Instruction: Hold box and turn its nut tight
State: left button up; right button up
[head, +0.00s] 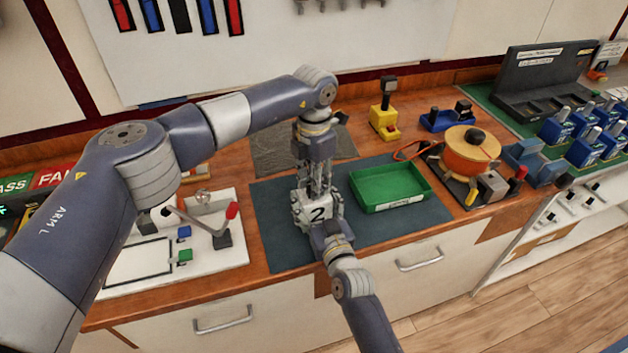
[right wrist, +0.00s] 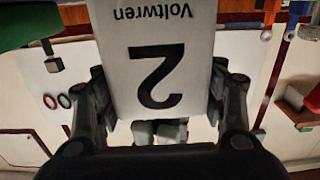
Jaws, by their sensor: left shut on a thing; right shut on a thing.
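The white box (head: 318,213) marked with a black 2 is above the dark mat in the head view. In the right wrist view the box (right wrist: 155,65) appears upside down and reads "Voltwren". My right gripper (right wrist: 160,110) is shut on it, with one finger along each side. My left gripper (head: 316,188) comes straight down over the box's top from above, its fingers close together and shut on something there. The nut is hidden between those fingers.
A green tray (head: 390,186) stands on the dark mat (head: 275,225) just right of the box. An orange pot (head: 465,155) with a wooden lid is further right. A white board (head: 150,262) with a red-knobbed lever lies left. The mat's front left part is clear.

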pick_arm(q)
jog(key=m, duration=0.4)
jog(key=shift+w+a+m, duration=0.1)
jog(key=shift+m, duration=0.2)
pick_arm(e)
jog(key=shift+d, duration=0.1)
pick_arm(q)
jog(key=shift+m, duration=2)
pick_arm(e)
jog(key=shift+f, duration=0.1)
pick_arm(q)
jog(key=o, duration=1.1)
notch_tip(320, 180, up, 12)
pick_arm(e)
jog(key=o, duration=1.5)
